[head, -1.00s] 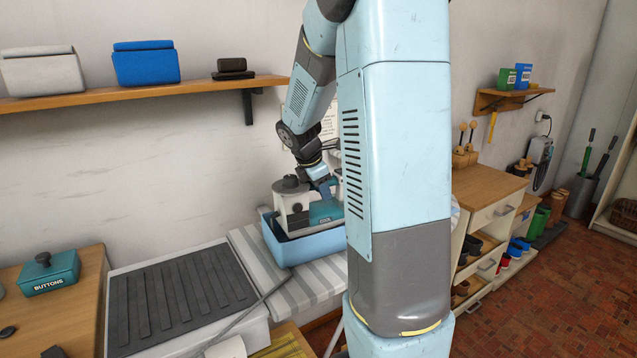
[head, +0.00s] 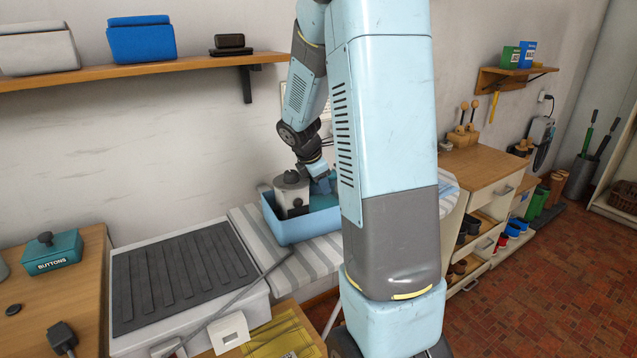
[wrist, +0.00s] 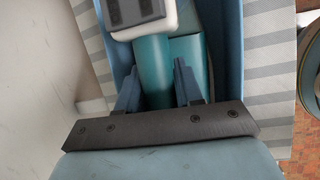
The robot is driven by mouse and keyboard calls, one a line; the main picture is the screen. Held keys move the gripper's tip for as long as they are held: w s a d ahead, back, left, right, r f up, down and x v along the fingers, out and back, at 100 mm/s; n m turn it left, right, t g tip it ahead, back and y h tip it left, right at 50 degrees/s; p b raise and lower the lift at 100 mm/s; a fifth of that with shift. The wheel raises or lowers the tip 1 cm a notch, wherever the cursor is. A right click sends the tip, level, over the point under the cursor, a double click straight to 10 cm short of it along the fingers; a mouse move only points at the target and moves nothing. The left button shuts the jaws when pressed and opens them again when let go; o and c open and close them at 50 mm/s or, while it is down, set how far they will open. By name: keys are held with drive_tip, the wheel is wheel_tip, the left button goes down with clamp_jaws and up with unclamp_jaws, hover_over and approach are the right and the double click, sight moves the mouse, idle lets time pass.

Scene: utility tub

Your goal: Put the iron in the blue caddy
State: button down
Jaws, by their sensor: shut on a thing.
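The blue caddy (head: 312,229) stands on the striped ironing board behind my arm. The iron (head: 292,193), pale grey with a dark knob and teal parts, is inside the caddy, its upper part showing above the rim. I cannot see whether its base touches the caddy floor. My gripper (head: 321,186) points down into the caddy and is shut on the iron. In the wrist view my gripper (wrist: 157,86) has its fingers on either side of the iron's teal part (wrist: 154,68), with caddy walls (wrist: 228,55) at both sides.
The striped ironing board (head: 245,222) lies against the wall. A grey-white unit with a dark ribbed top (head: 180,278) is at left, beside a wooden counter with a teal buttons box (head: 52,252). A wall shelf (head: 130,72) is above; wooden drawers (head: 490,190) stand at right.

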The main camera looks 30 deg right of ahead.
drive_tip(key=shift+f, duration=0.35)
idle(0.6)
drive_tip(key=c, duration=0.7)
unclamp_jaws()
drive_tip(key=shift+o, duration=0.2)
drive_tip(key=shift+f, duration=0.1)
drive_tip(key=v, duration=1.2)
drive_tip(key=shift+a+r, duration=0.15)
drive_tip(key=shift+r, duration=0.25)
drive_tip(key=shift+s+a+r, duration=0.1)
drive_tip(key=shift+a+r, duration=0.1)
drive_tip(key=shift+r, duration=0.25)
drive_tip(key=shift+s+a+r, duration=0.15)
drive_tip(key=shift+s, duration=0.05)
drive_tip(key=s+a+r+m+t+y, duration=0.1)
drive_tip(key=s+a+m, duration=0.3)
drive_tip(key=s, duration=0.4)
drive_tip(key=s+a+r+m+t+y, duration=0.1)
drive_tip(key=s+a+r+m+y, duration=0.1)
drive_tip(key=s+a+m, duration=0.2)
drive_tip(key=s+a+r+m+t+y, duration=0.1)
drive_tip(key=s+a+m, duration=0.3)
drive_tip(key=s+m, duration=0.5)
drive_tip(key=s+r, duration=0.1)
drive_tip(key=s, duration=0.1)
drive_tip(key=shift+s+a+r+t+y, duration=0.3)
drive_tip(key=shift+t, duration=0.1)
